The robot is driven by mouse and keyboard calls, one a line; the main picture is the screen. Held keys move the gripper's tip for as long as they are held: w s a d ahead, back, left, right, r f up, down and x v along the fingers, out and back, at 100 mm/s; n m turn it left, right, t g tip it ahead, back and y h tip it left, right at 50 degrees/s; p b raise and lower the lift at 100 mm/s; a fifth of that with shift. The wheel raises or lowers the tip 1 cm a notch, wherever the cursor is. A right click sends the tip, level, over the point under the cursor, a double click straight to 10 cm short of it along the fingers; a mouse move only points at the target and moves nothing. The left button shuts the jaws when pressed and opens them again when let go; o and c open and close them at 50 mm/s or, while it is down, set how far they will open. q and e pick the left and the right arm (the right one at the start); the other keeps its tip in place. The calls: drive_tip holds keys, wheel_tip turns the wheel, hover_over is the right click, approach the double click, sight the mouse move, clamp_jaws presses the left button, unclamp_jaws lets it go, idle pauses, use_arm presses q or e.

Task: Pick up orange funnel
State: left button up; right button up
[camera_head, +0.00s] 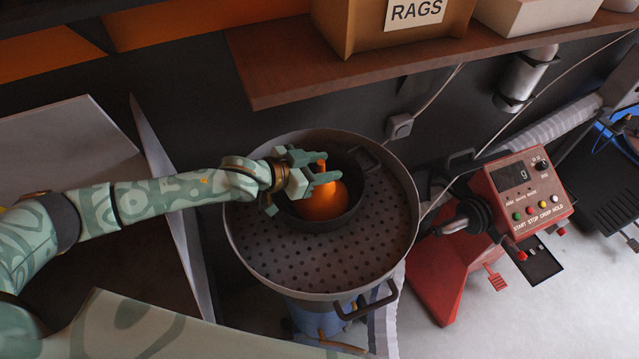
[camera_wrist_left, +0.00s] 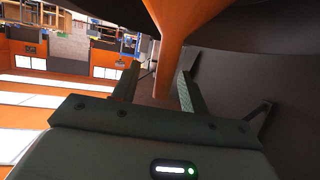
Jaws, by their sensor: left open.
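The orange funnel (camera_head: 322,203) sits in a dark round pan on the perforated grey tray (camera_head: 375,230), its narrow spout pointing up. My left gripper (camera_head: 327,169) reaches in from the left over the pan, with its fingers at the spout. In the left wrist view the funnel (camera_wrist_left: 176,30) comes down from the top, and its spout lies between the two open fingers of my left gripper (camera_wrist_left: 157,82). I cannot tell whether a finger touches it. Part of the funnel is hidden behind the gripper in the head view. My right gripper is not in view.
The dark pan's wall (camera_head: 352,210) surrounds the funnel. A brown shelf (camera_head: 300,80) with a RAGS box (camera_head: 390,35) hangs above and behind. A red machine with a control panel (camera_head: 520,190) stands at the right. The tray's front part is bare.

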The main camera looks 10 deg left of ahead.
use_arm(q)
drive_tip(key=shift+x, duration=0.9)
drive_tip(key=shift+a, duration=0.15)
clamp_jaws()
drive_tip(key=shift+r, duration=0.1)
